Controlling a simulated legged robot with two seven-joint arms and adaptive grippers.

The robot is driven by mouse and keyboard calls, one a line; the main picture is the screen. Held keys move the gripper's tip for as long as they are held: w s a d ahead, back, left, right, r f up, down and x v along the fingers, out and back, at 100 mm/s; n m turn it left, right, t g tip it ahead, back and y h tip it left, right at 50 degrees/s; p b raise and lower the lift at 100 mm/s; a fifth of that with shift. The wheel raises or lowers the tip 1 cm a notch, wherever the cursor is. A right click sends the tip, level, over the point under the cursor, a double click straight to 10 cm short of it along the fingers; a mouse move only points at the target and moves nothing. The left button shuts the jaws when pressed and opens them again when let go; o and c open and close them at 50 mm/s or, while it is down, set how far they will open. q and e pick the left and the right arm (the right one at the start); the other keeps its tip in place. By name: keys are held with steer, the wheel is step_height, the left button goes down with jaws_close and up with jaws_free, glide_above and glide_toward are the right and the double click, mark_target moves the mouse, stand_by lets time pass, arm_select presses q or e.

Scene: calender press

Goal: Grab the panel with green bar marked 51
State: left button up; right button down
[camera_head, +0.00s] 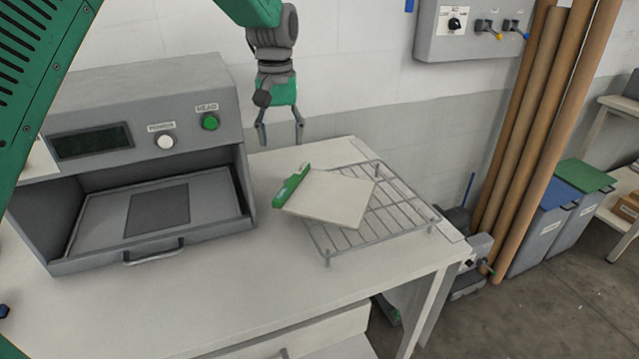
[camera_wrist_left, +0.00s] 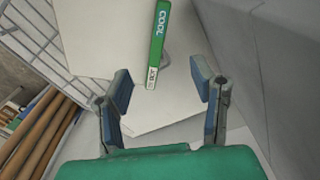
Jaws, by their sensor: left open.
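A flat cream-white panel (camera_head: 335,198) with a green bar (camera_head: 291,186) along its left edge rests on the wire rack, turned at an angle and overhanging the rack's left side. In the left wrist view the panel (camera_wrist_left: 112,38) shows behind the green bar (camera_wrist_left: 159,40), which carries the word "COOL" and a small white label. I cannot read a 51 there. My left gripper (camera_head: 281,137) is open and empty, pointing down behind the panel and apart from it. In the left wrist view the bar's end lies between the open fingers (camera_wrist_left: 160,85). My right gripper is not in view.
The wire rack (camera_head: 400,217) stands on the white table (camera_head: 200,300). A grey press (camera_head: 140,105) with an open front and a green button is to the left. Brown tubes (camera_head: 540,130) and lidded bins (camera_head: 585,200) stand right of the table. The front tabletop is clear.

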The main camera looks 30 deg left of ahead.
arm_select(q)
glide_above(286, 189)
steer(key=a, duration=0.1)
step_height(286, 189, down, 8)
steer(key=shift+w+r, duration=0.1)
steer(key=shift+d+f, duration=0.15)
steer(key=shift+f, duration=0.3)
steer(key=f, duration=0.3)
steer(key=f+p, duration=0.1)
steer(key=shift+d+f, duration=0.25)
steer(key=shift+f, duration=0.15)
jaws_close()
